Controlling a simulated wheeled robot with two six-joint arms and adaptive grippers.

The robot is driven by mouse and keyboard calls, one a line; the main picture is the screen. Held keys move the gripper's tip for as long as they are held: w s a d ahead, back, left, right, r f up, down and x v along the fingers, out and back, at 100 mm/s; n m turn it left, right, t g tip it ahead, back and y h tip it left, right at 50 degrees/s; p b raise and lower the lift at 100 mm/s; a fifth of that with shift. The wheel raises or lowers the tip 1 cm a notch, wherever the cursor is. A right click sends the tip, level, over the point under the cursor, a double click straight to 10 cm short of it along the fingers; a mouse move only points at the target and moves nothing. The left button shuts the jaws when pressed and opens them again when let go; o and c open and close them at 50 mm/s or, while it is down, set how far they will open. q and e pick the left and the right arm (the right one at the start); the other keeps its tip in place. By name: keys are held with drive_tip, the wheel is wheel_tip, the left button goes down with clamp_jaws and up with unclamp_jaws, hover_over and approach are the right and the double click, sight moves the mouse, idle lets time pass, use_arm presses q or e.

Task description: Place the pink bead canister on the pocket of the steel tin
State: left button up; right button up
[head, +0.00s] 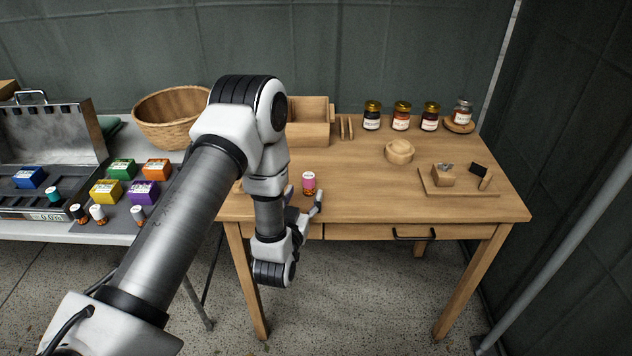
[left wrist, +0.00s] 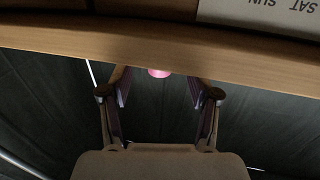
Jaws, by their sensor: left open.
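The pink bead canister (head: 309,182) stands upright near the front edge of the wooden table, left of its middle. It has a pink body and a pale band. My left gripper (head: 305,197) is open at that front edge, its fingers reaching toward the canister. In the left wrist view a pink piece of the canister (left wrist: 159,73) shows ahead between the spread fingers (left wrist: 158,90); the rest is hidden. The steel tin (head: 50,130) stands open on the left table, lid raised. A blue box (head: 28,177) and a teal canister (head: 53,194) are in it. My right gripper is not in view.
Coloured boxes (head: 143,192) and several small canisters (head: 97,213) stand beside the tin. A wicker basket (head: 170,118), wooden box (head: 308,122), jars (head: 401,116), bowl (head: 399,152) and board (head: 455,188) stand farther back or right. The wooden table's front middle is clear.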

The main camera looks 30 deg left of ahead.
sight(307, 182)
use_arm(q)
drive_tip(key=shift+w+a+r, duration=0.25)
drive_tip(key=shift+w+r, duration=0.35)
drive_tip(key=shift+r, duration=0.3)
drive_tip(key=x, duration=0.4)
drive_tip(key=shift+w+a+f+p, duration=0.1)
drive_tip(key=shift+f+p, duration=0.2)
drive_tip(key=shift+p, duration=0.05)
drive_tip(key=shift+r, duration=0.1)
drive_tip(key=c, duration=0.4)
clamp_jaws()
